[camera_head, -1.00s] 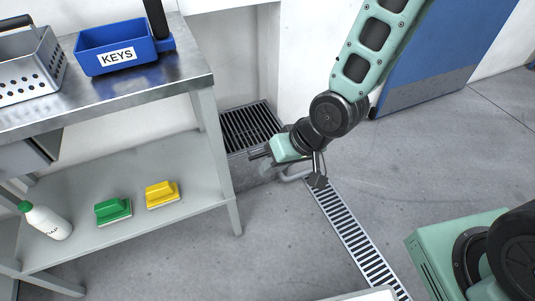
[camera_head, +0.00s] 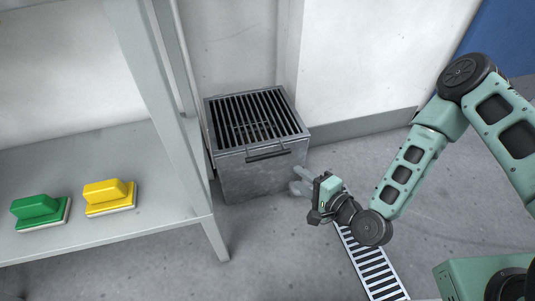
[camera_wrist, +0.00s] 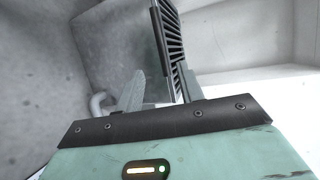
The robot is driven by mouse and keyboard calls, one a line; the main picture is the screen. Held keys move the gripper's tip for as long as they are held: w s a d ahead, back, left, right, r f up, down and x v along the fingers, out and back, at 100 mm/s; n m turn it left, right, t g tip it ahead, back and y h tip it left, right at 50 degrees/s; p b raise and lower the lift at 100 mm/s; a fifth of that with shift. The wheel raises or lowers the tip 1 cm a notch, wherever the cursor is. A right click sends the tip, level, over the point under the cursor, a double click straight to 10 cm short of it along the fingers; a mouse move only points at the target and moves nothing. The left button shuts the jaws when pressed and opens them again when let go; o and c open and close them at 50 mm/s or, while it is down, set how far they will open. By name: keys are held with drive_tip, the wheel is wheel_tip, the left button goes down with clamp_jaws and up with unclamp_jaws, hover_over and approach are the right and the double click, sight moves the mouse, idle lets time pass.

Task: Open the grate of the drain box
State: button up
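The drain box (camera_head: 250,178) is a grey metal box on the floor against the wall. Its dark slatted grate (camera_head: 252,118) lies flat on top, closed, with a bar handle (camera_head: 268,152) at its front edge. My gripper (camera_head: 299,182) is in front of the box's right front corner, lower than the handle and apart from it. In the wrist view, my gripper's two grey fingers (camera_wrist: 160,90) are spread with nothing between them. The grate (camera_wrist: 172,35) shows there beyond the fingers, along with the box's grey front (camera_wrist: 112,50).
A grey shelf unit (camera_head: 190,160) stands left of the box, its leg close by. It holds a green brush (camera_head: 38,208) and a yellow brush (camera_head: 108,195). A floor drain channel (camera_head: 372,268) runs below my wrist. A wall (camera_head: 350,60) rises behind. Floor in front is clear.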

sight(269, 157)
drive_tip(key=b+x, duration=0.6)
drive_tip(key=x, duration=1.1)
drive_tip(key=shift+b, duration=0.3)
drive_tip(key=shift+r, duration=0.1)
clamp_jaws()
